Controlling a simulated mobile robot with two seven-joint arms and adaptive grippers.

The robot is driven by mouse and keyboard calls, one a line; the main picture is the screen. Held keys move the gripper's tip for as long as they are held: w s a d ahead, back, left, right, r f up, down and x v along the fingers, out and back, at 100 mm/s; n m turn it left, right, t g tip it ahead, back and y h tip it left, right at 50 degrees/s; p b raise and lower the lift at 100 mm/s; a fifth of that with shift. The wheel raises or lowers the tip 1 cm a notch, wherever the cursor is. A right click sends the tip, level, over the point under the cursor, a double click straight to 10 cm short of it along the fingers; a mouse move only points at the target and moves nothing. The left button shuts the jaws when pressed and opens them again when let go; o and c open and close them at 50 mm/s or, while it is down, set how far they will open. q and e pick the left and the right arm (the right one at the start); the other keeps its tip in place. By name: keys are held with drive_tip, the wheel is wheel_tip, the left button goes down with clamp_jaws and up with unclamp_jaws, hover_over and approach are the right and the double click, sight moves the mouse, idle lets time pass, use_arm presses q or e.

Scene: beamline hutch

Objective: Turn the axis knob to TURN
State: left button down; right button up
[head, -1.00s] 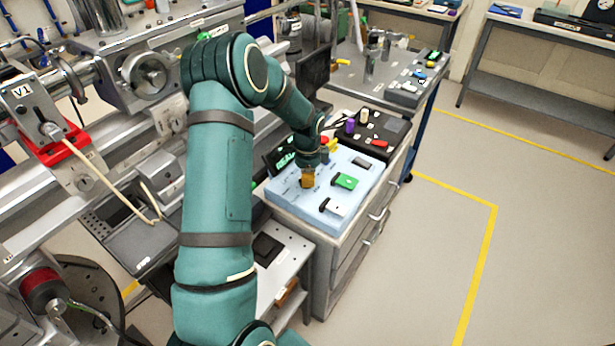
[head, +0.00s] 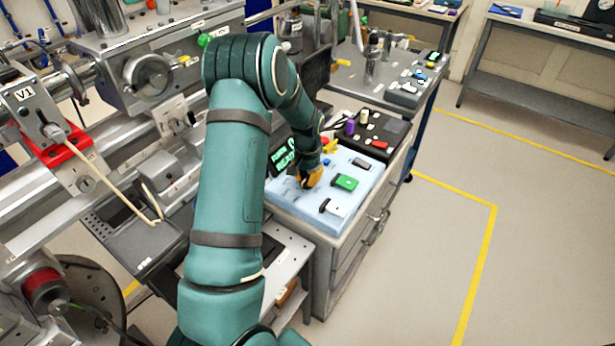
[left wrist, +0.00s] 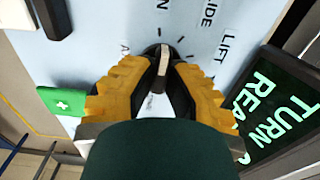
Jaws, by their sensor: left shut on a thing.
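My left gripper (head: 313,178) reaches down onto the pale blue panel (head: 281,196). In the left wrist view its yellow fingers (left wrist: 162,75) are shut on the black axis knob (left wrist: 163,60), one on each side. The knob's light pointer bar shows between the fingertips, pointing towards the top of that view. Tick marks and labels lie around it; "LIFT" and part of another label ending in "IDE" are legible. A dark display (left wrist: 275,112) shows green "TURN" and a partly cut-off second word beginning "REA". It also stands behind the panel in the head view (head: 282,155). My right gripper is not in view.
A black box (head: 385,130) adjoins the panel. Floor to the right is clear.

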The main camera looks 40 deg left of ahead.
sight(307, 178)
use_arm(q)
drive_tip(key=shift+f+n, duration=0.1)
drive_tip(key=shift+n, duration=1)
drive_tip(key=shift+s, duration=0.1)
drive_tip(key=c, duration=1)
unclamp_jaws()
wheel_tip(307, 178, up, 12)
drive_tip(key=shift+r, duration=0.1)
